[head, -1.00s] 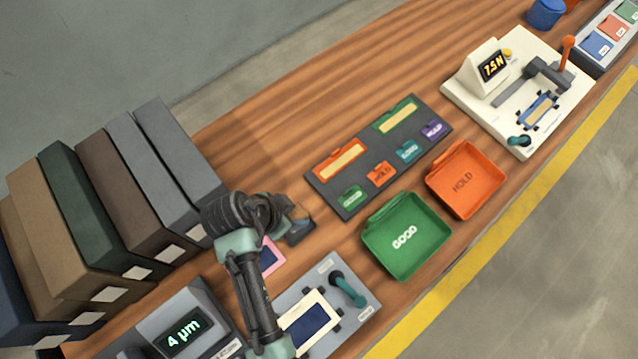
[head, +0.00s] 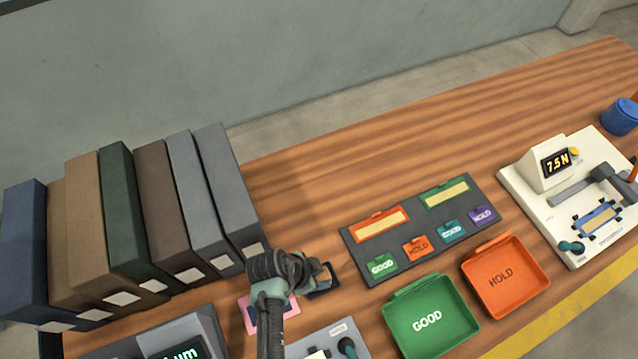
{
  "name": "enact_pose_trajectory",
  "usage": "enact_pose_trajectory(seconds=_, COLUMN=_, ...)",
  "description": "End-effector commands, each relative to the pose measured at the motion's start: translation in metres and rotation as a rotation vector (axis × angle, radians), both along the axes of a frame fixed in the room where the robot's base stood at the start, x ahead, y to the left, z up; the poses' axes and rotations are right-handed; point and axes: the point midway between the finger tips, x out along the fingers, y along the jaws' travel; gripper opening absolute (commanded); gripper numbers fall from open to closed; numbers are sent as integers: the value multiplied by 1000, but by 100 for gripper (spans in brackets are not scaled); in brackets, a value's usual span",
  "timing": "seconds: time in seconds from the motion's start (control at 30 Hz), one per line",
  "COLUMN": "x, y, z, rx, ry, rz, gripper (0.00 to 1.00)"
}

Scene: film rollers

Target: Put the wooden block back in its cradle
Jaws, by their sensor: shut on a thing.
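My gripper (head: 308,276) is low over the bench, right of the box files, seen from above and partly covered by my own wrist. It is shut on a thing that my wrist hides. I cannot make out the wooden block or its cradle clearly. A small dark piece with a bluish face (head: 322,282) shows at the gripper's right side; I cannot tell whether it is part of the gripper or a separate thing.
A row of box files (head: 122,220) stands at left. A pink-framed card (head: 262,312) lies below my wrist. A label board (head: 410,250), green GOOD tray (head: 432,345) and orange HOLD tray (head: 506,310) lie to the right, with a white 7.5 N tester (head: 545,210) beyond. The bench behind is clear.

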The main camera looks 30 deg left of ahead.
Motion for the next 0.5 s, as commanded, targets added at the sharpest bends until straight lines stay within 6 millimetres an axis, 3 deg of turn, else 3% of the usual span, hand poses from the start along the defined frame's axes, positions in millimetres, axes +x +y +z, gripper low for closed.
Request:
enact_pose_trajectory(seconds=0.37, x=0, y=0, z=-5, rx=1, ry=-1, rz=0, gripper=0)
enact_pose_trajectory(seconds=0.4, x=0, y=0, z=-4, rx=1, ry=-1, rz=0, gripper=50)
enact_pose_trajectory(seconds=0.5, x=0, y=0, z=-3, rx=1, ry=-1, rz=0, gripper=68)
